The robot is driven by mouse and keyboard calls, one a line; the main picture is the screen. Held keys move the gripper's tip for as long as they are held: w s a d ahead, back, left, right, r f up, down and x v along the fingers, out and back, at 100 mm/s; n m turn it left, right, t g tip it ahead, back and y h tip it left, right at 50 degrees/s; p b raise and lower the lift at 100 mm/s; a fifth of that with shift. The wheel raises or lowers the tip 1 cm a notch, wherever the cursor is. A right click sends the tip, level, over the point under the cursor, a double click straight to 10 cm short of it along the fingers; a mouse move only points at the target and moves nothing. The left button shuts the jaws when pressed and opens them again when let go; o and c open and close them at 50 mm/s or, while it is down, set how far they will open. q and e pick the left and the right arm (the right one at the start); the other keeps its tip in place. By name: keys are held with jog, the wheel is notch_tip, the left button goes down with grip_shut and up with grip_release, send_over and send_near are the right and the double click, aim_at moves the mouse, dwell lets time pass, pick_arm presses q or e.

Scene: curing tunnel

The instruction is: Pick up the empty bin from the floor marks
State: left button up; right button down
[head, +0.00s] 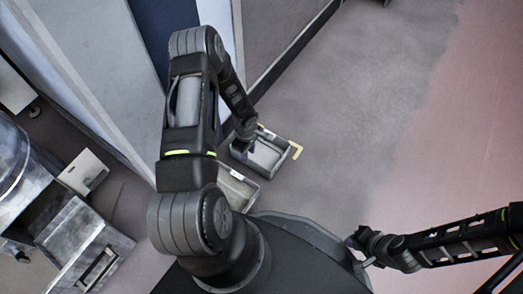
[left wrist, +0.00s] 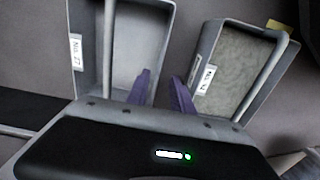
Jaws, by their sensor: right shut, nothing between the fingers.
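A grey open bin (head: 272,165) stands on the floor beside a yellow corner mark (head: 297,151). It looks empty. A second bin (head: 250,194) with a beige inside is nearer my base, partly hidden by my left arm. The left wrist view shows a smooth, empty-looking bin (left wrist: 139,50) on the left and a bin with a rough beige inside (left wrist: 232,65) on the right. Both carry white labels. My left gripper (left wrist: 162,86) has its purple fingers apart, over the gap between the bins near the left bin's wall. My right gripper (head: 358,243) is shut and empty, far from the bins.
A grey wall panel (head: 275,35) with a dark foot edge runs behind the bins. Grey machinery (head: 75,235) stands at the left. The floor (head: 350,110) to the right of the bins is clear. Another yellow piece (left wrist: 280,26) shows by the right bin's corner.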

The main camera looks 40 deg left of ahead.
pick_arm(q)
jog(key=shift+f+b, duration=0.4)
jog(key=shift+f, duration=0.8)
notch_tip(320, 180, down, 5)
jog(key=b, duration=0.3)
jog(key=shift+d+f, duration=0.15)
jog(key=shift+c, duration=0.6)
grip_shut()
jog(key=shift+w, duration=0.1)
